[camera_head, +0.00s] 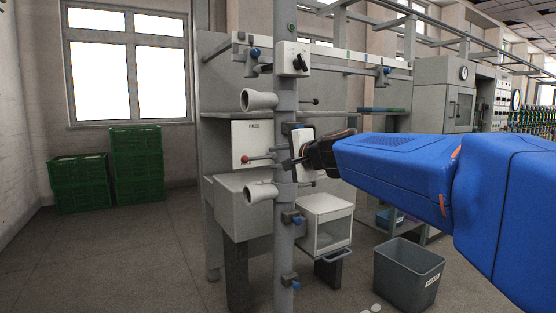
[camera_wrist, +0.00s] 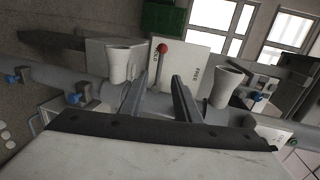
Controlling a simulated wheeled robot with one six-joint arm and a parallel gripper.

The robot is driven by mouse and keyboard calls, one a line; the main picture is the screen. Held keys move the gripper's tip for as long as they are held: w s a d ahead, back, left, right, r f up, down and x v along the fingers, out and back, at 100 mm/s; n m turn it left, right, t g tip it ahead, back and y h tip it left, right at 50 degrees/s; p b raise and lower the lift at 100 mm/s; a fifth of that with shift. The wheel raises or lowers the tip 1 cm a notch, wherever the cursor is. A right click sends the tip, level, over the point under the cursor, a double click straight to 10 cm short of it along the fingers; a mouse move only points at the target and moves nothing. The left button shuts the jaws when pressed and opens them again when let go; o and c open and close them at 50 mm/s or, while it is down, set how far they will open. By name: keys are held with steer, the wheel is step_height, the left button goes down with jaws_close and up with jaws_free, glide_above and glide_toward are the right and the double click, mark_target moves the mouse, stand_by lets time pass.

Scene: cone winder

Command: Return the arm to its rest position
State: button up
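My blue arm reaches in from the right in the head view, and my gripper (camera_head: 291,162) is beside the grey upright post of the winder (camera_head: 284,225). In the wrist view my gripper (camera_wrist: 160,82) has its two grey fingers apart, with an empty gap between them. A lever with a red knob (camera_wrist: 163,48) shows beyond the fingertips; the knob is also in the head view (camera_head: 244,161). I cannot tell from these frames whether a finger touches the post.
Two pale cones, upper (camera_head: 259,100) and lower (camera_head: 261,192), flank my gripper. A white panel (camera_head: 253,144) is behind. A grey bin (camera_head: 407,276) stands on the floor at right. Green crates (camera_head: 137,165) stand by the left wall. The left floor is clear.

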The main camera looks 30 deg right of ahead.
stand_by(0.3)
steer(key=s+a+f+n+g+y, duration=0.1)
steer(key=s+a+f+n+g, duration=0.2)
steer(key=s+a+f+n, duration=0.4)
steer(key=s+a+f+n+g+y, duration=0.1)
steer(key=s+a+f+n+g, duration=0.3)
steer(key=s+f, duration=0.55)
steer(key=s+d+f+n+g+h, duration=0.1)
steer(key=s+f+n+g, duration=0.1)
steer(key=s+f, duration=0.5)
steer(key=s+d+f+n+g+h, duration=0.2)
steer(key=s+f+n, duration=0.2)
steer(key=s+f, duration=0.4)
step_height(320, 180, down, 3)
steer(key=shift+r, duration=0.2)
